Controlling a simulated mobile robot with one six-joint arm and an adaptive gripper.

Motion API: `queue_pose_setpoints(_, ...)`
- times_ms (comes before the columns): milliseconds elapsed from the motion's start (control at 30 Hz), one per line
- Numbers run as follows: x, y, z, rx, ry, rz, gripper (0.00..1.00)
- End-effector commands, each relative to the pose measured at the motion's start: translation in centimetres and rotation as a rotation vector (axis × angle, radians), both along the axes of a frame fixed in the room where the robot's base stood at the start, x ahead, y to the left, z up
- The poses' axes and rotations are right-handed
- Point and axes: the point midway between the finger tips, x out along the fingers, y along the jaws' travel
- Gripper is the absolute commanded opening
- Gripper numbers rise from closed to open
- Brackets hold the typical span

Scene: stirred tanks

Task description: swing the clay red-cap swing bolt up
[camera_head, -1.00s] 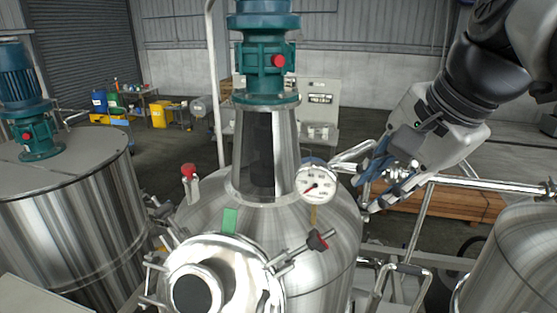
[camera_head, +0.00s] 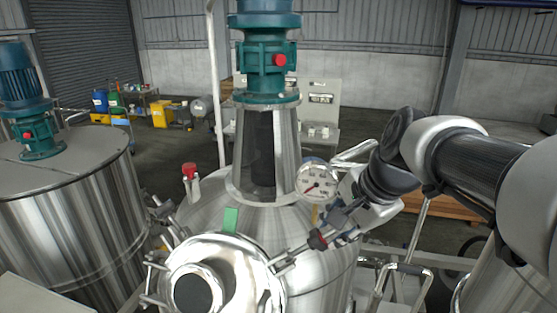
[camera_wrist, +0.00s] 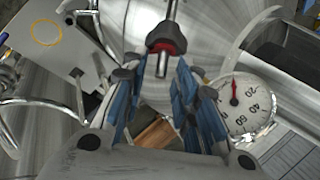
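The swing bolt with the dull red and black cap (camera_head: 317,240) lies tilted outward at the right side of the round lid (camera_head: 228,270) on the middle tank. My gripper (camera_head: 332,232) has its fingertips right beside this cap. In the wrist view the cap (camera_wrist: 166,43) is at top centre, just beyond the two blue-padded fingers of my gripper (camera_wrist: 160,72). The fingers stand apart, with the cap lined up with the gap. I cannot tell whether either finger touches it.
A round pressure gauge (camera_head: 317,182) stands close above my gripper, and shows in the wrist view (camera_wrist: 243,105). A bright red knob (camera_head: 189,171) and a green tag (camera_head: 230,220) are on the tank top. A steel rail (camera_head: 402,270) is at lower right.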

Motion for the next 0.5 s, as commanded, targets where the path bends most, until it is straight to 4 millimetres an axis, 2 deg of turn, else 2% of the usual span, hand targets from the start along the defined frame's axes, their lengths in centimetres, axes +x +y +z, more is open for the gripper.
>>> queue_pose_setpoints(200, 0.01, -0.01, -0.01, 0.0, 0.0, 0.0, 0.28)
queue_pose_setpoints(500, 0.01, -0.02, 0.02, -0.001, 0.0, 0.0, 0.08)
